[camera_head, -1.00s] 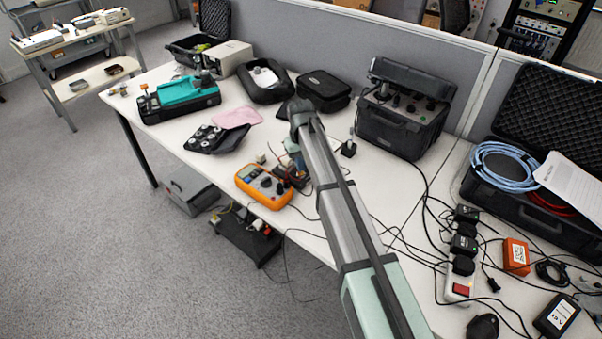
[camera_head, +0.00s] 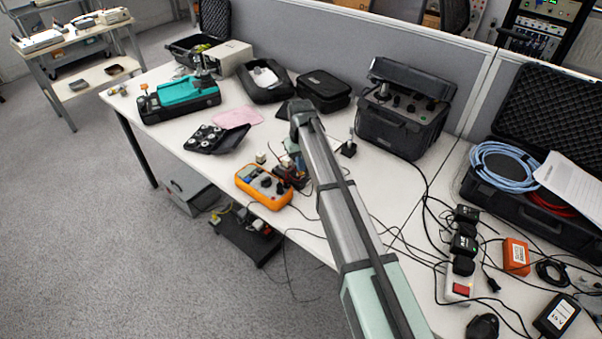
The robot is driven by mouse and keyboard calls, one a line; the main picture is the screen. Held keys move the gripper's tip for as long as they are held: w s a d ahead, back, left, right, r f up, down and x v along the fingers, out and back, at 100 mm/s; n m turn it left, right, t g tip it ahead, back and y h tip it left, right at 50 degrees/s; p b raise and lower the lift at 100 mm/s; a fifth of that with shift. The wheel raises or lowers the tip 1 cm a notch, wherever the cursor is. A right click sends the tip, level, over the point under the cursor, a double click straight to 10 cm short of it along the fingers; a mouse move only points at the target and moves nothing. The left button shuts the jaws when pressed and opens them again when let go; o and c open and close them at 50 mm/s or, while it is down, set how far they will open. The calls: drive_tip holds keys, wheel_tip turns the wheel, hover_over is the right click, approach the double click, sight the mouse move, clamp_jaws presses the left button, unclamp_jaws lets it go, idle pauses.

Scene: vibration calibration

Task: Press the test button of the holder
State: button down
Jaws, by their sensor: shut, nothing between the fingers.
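My arm reaches in from the lower right, and its wrist bends down over the table. My gripper (camera_head: 293,148) is small and partly hidden by my own arm, pointing down with its fingers shut and empty. Below it, a small dark and red device (camera_head: 290,176) stands beside the orange multimeter (camera_head: 263,187). It may be the holder, but I cannot make out a test button. Whether the fingertips touch it cannot be told.
A black case with round parts (camera_head: 214,138), a pink cloth (camera_head: 243,116) and a teal and black instrument (camera_head: 180,99) lie to the left. A black pouch (camera_head: 323,91) and a black control case (camera_head: 401,114) stand behind. Cables cross the table at right.

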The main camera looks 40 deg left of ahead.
drive_tip(key=shift+f, duration=0.85)
idle(0.9)
drive_tip(key=shift+r, duration=3.5)
